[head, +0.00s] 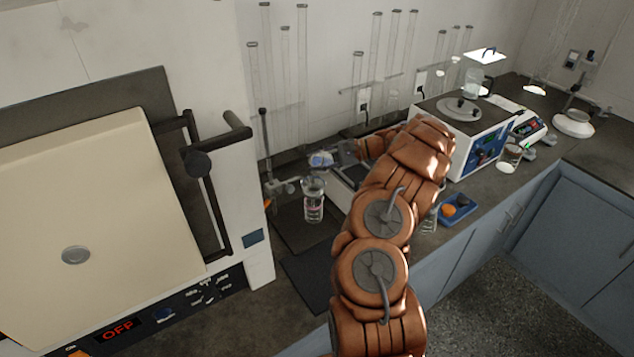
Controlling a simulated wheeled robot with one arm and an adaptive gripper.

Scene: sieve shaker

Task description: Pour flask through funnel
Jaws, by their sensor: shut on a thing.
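My gripper (342,154) is at the back of the counter, at the end of my orange arm. It is shut on a small clear flask (320,160) that looks bluish and seems tipped to the left. The flask is above and slightly right of a glass funnel (312,184). The funnel appears to sit over a clear glass vessel (313,208) with a reddish marking on a dark mat. Any liquid stream is too small to tell.
A stand (264,140) with a clamp is left of the funnel. A large oven (95,210) reading OFF fills the left. A white shaker unit (465,130) stands right of my arm, and a blue tray (457,209) lies in front of it. Tall glass tubes (302,60) line the wall.

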